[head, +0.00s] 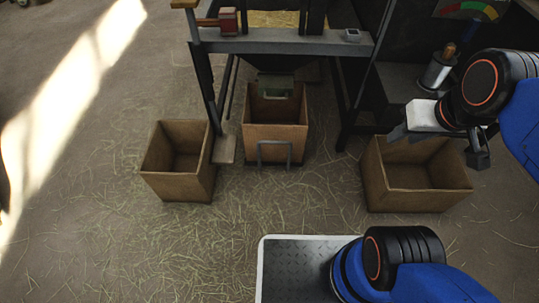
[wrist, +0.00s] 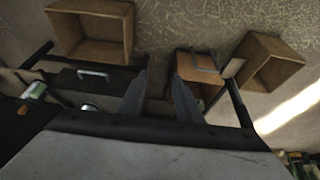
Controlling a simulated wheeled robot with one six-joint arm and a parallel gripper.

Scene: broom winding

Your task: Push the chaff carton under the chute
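Three open brown cartons stand on the floor in the head view, and I see no label telling which is the chaff carton. The middle carton (head: 276,139) stands below a green chute (head: 276,85), with a grey metal handle (head: 274,152) at its front. The left carton (head: 178,182) and wider right carton (head: 425,200) stand apart from it. In the wrist view, inverted, are the middle carton (wrist: 207,92), left carton (wrist: 272,66) and right carton (wrist: 102,50). My gripper (head: 438,143) is above the right carton; its fingers (wrist: 160,85) are apart with nothing visible between them.
A dark metal frame (head: 285,45) with legs stands around the chute. A dark cabinet (head: 400,82) bears a metal cylinder (head: 437,72) behind the right carton. A small flat plate (head: 225,150) lies between the left and middle cartons. Straw-strewn floor (head: 240,215) in front is clear.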

